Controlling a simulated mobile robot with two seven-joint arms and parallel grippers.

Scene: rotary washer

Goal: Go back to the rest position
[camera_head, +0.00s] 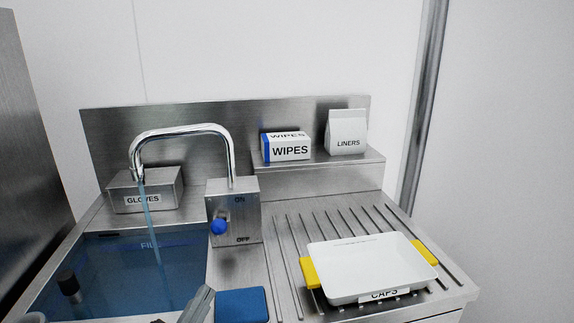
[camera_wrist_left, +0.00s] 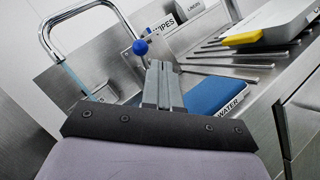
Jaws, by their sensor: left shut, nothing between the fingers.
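My left gripper (camera_head: 198,303) is shut and empty at the bottom edge of the head view, left of a blue pad. In the left wrist view the closed fingers (camera_wrist_left: 158,68) point up the picture toward the blue lever knob (camera_wrist_left: 140,47). The knob also shows in the head view (camera_head: 219,227), on the steel ON/OFF box (camera_head: 246,212). The fingers look apart from the knob. A stream of water runs from the curved tap (camera_head: 182,129) into the sink basin (camera_head: 110,262). My right gripper shows in neither view.
A white CAPS tray (camera_head: 366,264) with yellow handles sits on the ribbed drainboard (camera_head: 278,243). The blue pad (camera_head: 241,305) lies beside the basin. A WIPES box (camera_head: 291,151) and LINERS bag (camera_head: 347,135) stand on the rear shelf. A GLOVES box (camera_head: 146,199) stands behind the basin.

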